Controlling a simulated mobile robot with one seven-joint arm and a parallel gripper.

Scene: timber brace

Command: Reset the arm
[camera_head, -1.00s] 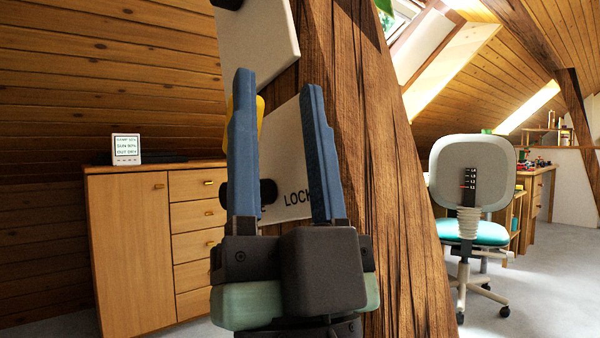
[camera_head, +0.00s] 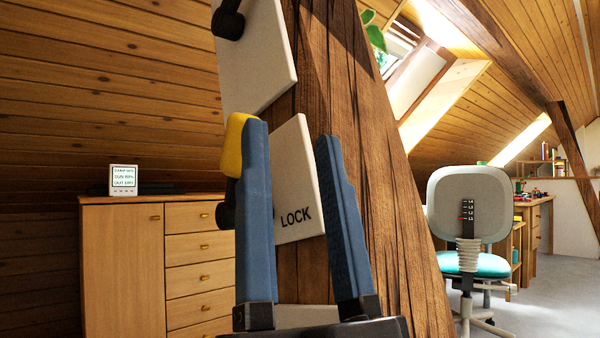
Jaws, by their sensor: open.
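My gripper (camera_head: 290,140) stands upright in the lower middle of the view, with its two blue fingers apart and nothing between them that I can see held. Behind the fingers is a white plate marked LOCK (camera_head: 297,190), fixed on the timber brace (camera_head: 375,200). A yellow handle (camera_head: 238,145) on a dark mount shows at the left finger, which hides part of it. I cannot tell whether the finger touches it. Another white plate (camera_head: 262,60) with a black knob (camera_head: 228,20) is higher on the brace.
A wooden drawer cabinet (camera_head: 125,265) stands at the left with a small display (camera_head: 124,180) on top. An office chair (camera_head: 468,215) and a desk (camera_head: 535,235) are at the right. Open floor (camera_head: 555,300) lies at the right.

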